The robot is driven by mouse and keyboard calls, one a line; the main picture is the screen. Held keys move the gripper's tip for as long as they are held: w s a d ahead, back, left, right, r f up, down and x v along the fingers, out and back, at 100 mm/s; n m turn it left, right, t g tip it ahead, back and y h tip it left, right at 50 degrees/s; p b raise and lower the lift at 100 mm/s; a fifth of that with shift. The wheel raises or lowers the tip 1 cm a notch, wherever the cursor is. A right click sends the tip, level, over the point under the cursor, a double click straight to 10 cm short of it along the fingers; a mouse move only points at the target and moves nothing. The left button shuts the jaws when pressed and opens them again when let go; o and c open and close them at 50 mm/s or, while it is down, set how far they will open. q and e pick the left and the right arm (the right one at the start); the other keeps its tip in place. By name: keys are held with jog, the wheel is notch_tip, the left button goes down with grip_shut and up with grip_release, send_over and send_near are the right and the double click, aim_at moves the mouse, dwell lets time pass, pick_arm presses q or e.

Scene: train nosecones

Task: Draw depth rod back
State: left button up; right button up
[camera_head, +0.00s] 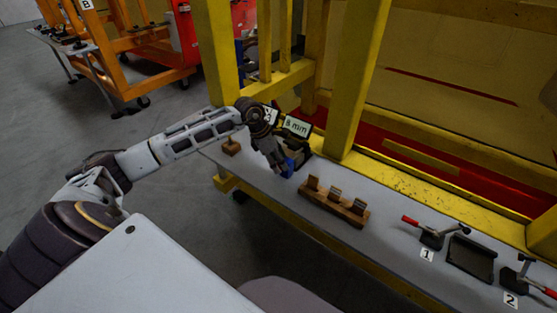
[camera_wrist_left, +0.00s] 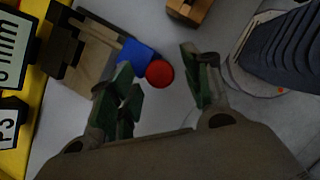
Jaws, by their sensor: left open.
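A round red knob (camera_wrist_left: 159,74) shows in the left wrist view, at the end of a blue part (camera_wrist_left: 136,53). The blue part adjoins a wood-and-dark fixture (camera_wrist_left: 86,58). No separate rod shaft can be made out; the knob may be the rod's end. My left gripper (camera_wrist_left: 165,88) is open and empty, with one finger on each side of the knob and apart from it. In the head view my left gripper (camera_head: 279,166) points down beside the blue part (camera_head: 291,164), hiding some of the fixture. My right gripper is not in view.
A sign reading "8 mm" (camera_head: 297,126) stands behind the fixture. A small wooden block (camera_head: 231,147) sits at the bench's left end. A slotted wooden rack (camera_head: 334,205) and clamps labelled 1 (camera_head: 432,240) and 2 (camera_head: 515,280) lie to the right. Yellow posts (camera_head: 357,85) rise behind.

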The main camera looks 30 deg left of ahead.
pick_arm(q)
grip_shut()
dwell(0.3)
jog(key=shift+s, duration=0.1)
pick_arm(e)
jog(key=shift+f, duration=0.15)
pick_arm(q)
jog(key=shift+s+a+f+b, duration=0.1)
jog(key=shift+s+b, duration=0.65)
jog(key=shift+s, duration=0.4)
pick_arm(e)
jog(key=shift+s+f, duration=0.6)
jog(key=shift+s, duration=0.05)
pick_arm(q)
grip_release()
jog(key=shift+s, duration=0.15)
